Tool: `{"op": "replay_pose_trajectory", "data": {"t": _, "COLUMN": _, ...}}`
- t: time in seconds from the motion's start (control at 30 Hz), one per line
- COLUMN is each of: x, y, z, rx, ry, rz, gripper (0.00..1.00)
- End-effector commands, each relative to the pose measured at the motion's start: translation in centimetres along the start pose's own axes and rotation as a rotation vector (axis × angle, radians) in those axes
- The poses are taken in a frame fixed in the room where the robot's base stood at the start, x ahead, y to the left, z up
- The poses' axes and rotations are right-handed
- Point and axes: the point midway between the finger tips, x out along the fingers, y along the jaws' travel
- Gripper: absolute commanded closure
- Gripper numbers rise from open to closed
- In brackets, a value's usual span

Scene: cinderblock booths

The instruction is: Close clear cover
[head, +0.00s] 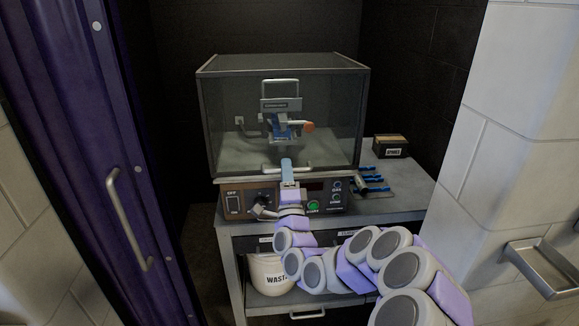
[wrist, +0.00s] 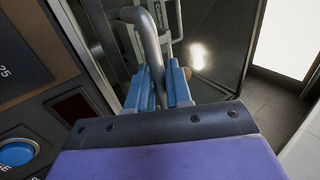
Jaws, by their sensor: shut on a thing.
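The clear cover (head: 345,130) is a see-through box with dark edges over the bench machine in the head view. It is down over the machine, its front lower edge close to the brown control panel (head: 325,195). I cannot tell whether it is fully seated. My gripper (head: 287,165) is at the middle of that front edge. In the wrist view, my gripper's blue fingers (wrist: 160,88) are shut on the cover's grey bar handle (wrist: 147,35), which runs between them. Inside the cover is a device with a metal handle (head: 280,83) and an orange knob (head: 309,127).
The machine stands on a grey bench (head: 410,190). Blue-handled tools (head: 370,180) and a small labelled box (head: 390,146) lie to its right. A waste bin (head: 268,275) is below. A purple door (head: 95,150) and a block wall (head: 510,130) flank the booth.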

Motion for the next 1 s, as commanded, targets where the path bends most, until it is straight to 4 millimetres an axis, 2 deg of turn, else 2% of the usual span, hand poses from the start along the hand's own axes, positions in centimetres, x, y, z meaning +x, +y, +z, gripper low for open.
{"op": "replay_pose_trajectory", "data": {"t": 0.03, "x": 0.0, "y": 0.7, "z": 0.2, "rx": -0.002, "ry": -0.003, "rz": -0.007, "gripper": 1.00}}
{"op": "replay_pose_trajectory", "data": {"t": 0.4, "x": 0.4, "y": 2.8, "z": 0.3, "rx": 0.000, "ry": -0.001, "rz": -0.048, "gripper": 1.00}}
{"op": "replay_pose_trajectory", "data": {"t": 0.87, "x": 0.3, "y": 3.5, "z": 0.2, "rx": 0.000, "ry": 0.000, "rz": -0.038, "gripper": 1.00}}
{"op": "replay_pose_trajectory", "data": {"t": 0.9, "x": 0.3, "y": 3.5, "z": 0.2, "rx": 0.000, "ry": 0.000, "rz": -0.037, "gripper": 0.77}}
{"op": "replay_pose_trajectory", "data": {"t": 1.0, "x": 0.3, "y": 3.5, "z": 0.2, "rx": 0.000, "ry": 0.000, "rz": -0.037, "gripper": 0.67}}
